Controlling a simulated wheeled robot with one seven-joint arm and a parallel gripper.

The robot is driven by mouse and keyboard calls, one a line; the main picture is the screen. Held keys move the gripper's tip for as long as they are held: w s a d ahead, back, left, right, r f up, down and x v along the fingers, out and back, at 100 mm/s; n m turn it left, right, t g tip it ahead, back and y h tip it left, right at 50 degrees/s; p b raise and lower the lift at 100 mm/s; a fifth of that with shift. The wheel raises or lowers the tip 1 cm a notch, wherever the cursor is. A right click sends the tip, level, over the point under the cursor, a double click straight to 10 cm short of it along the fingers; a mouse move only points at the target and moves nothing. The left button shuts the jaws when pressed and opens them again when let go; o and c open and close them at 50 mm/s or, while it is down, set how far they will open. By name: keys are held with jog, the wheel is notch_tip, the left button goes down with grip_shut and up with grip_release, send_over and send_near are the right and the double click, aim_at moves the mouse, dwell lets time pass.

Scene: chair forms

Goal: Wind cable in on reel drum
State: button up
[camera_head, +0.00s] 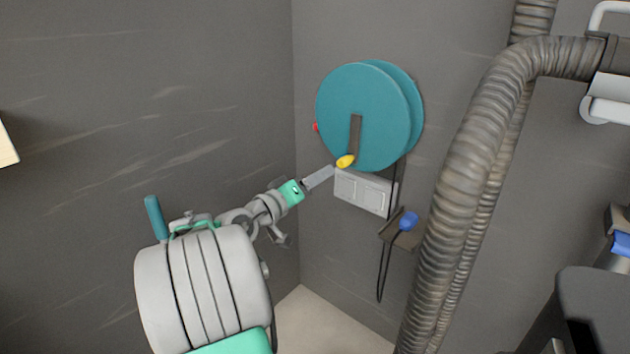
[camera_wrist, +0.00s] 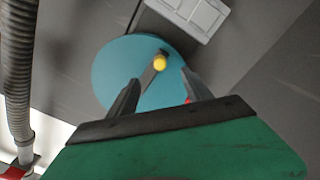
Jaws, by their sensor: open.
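The teal reel drum (camera_head: 362,110) is mounted on the grey wall in the corner. Its dark crank arm (camera_head: 355,132) points down and ends in a yellow knob (camera_head: 345,161). My gripper (camera_head: 332,172) is just left of and below the knob. In the wrist view my open gripper (camera_wrist: 160,77) has its fingers apart, with the yellow knob (camera_wrist: 159,62) showing between and beyond the tips; I cannot tell whether they touch it. The black cable (camera_head: 386,255) hangs below the drum in a loop. Its blue end (camera_head: 408,220) rests at a small brown bracket (camera_head: 396,238).
A white double socket plate (camera_head: 364,191) sits on the wall below the drum. A thick ribbed hose (camera_head: 462,190) runs down right of the cable. A small red part (camera_head: 315,127) shows at the drum's left edge. The left wall is bare near my arm.

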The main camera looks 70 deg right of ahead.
aim_at(341, 165)
jog(key=p+x, duration=0.2)
jog(key=x, duration=0.9)
jog(key=shift+s+d, duration=0.1)
jog(key=shift+d, duration=0.25)
jog(key=c, duration=1.1)
jog(key=shift+c, duration=0.2)
jog(key=o, duration=0.6)
jog(key=shift+c, duration=0.2)
jog(key=shift+s, duration=0.1)
